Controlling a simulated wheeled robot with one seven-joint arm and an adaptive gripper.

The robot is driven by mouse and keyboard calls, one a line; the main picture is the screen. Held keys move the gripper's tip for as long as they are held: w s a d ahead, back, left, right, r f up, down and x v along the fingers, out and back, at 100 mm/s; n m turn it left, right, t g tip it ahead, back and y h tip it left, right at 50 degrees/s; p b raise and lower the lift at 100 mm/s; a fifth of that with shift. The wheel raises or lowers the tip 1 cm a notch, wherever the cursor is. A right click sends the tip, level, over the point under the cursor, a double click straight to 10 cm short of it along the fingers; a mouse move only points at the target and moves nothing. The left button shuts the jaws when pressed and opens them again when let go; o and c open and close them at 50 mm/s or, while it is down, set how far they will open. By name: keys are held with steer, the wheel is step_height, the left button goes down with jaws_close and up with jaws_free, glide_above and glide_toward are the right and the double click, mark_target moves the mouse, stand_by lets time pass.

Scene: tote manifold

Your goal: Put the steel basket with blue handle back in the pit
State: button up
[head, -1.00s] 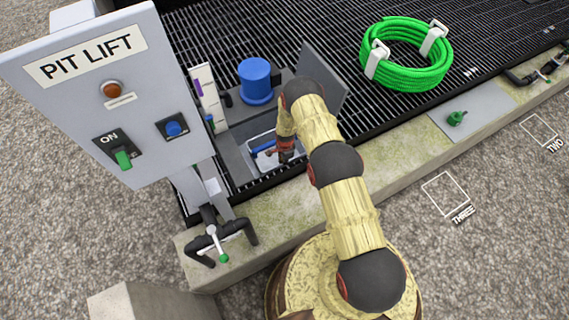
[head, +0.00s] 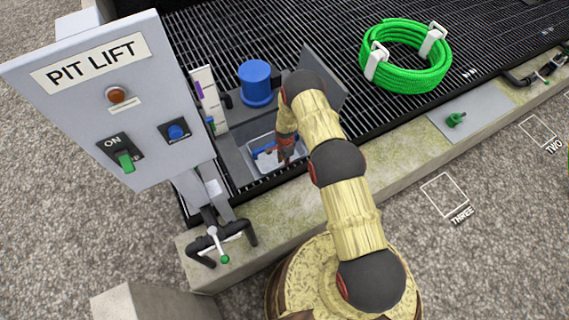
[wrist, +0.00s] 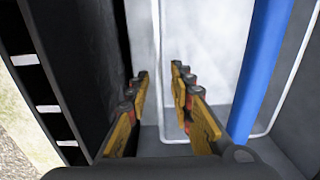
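The steel basket (head: 266,165) is a small pale, wire-rimmed container sitting low in the pit opening, partly hidden by my arm. Its blue handle (head: 261,153) shows over it. In the wrist view the blue handle (wrist: 262,70) runs along the right side, outside my right finger. My gripper (head: 287,152) is over the basket's right part. In the wrist view my gripper (wrist: 160,88) has its fingers apart with a gap between them. A thin wire of the basket passes in that gap, and nothing is visibly pinched. Whether the fingers touch the basket is unclear.
A raised grey hatch flap (head: 322,78) stands right of the opening. A blue cylinder (head: 257,83) stands behind it. The PIT LIFT panel (head: 110,95) is at left, with a green switch and a blue button. A green hose coil (head: 405,58) lies on the grating.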

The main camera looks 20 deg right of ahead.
step_height(320, 180, up, 33)
steer(key=w+n+t+p, duration=0.1)
steer(key=w+n+p, duration=0.1)
steer(key=w+n, duration=0.15)
steer(key=s+r+n+t, duration=0.1)
steer(key=s+r+n, duration=0.15)
steer(key=r, duration=0.75)
steer(key=s+r+n+t, duration=0.1)
steer(key=s+r, duration=0.3)
steer(key=r, duration=0.5)
steer(key=s+a+r+n+t, duration=0.1)
steer(key=s+r+n, duration=0.3)
steer(key=s+r, duration=1.05)
steer(key=s+r+n, duration=0.2)
steer(key=s, duration=0.6)
steer(key=s+r+n+t, duration=0.1)
steer(key=s+r+n, duration=0.1)
steer(key=s, duration=0.7)
steer(key=shift+a+r+n, duration=0.3)
steer(key=shift+r+n, duration=0.1)
steer(key=shift+r, duration=0.2)
steer(key=shift+a, duration=0.15)
